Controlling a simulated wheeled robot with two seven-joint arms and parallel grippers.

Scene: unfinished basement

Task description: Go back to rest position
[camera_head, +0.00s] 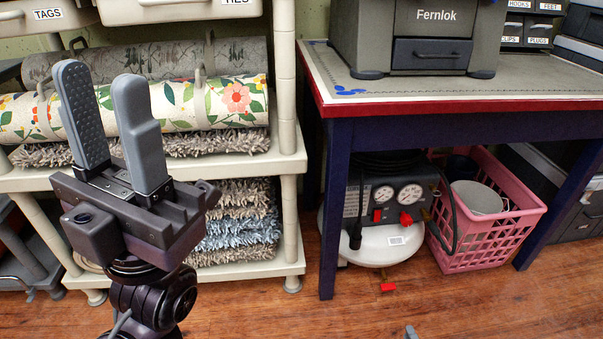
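My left gripper (102,82) stands raised at the left with its two grey fingers pointing up. The fingers are apart, with a gap between them and nothing held. It is in front of the beige shelf unit (290,120) and hides part of the rolls on it. A small grey tip (410,332) at the bottom edge looks like a finger of my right gripper. The rest of that gripper is out of the picture, so its opening does not show.
A blue table (450,128) with a red edge stands at the right, bearing a grey Fernlok box (436,25). Under it are a compressor (385,245) and a pink basket (485,240). Rolls and shaggy mats (238,232) fill the shelves. The wooden floor (340,318) in front is clear.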

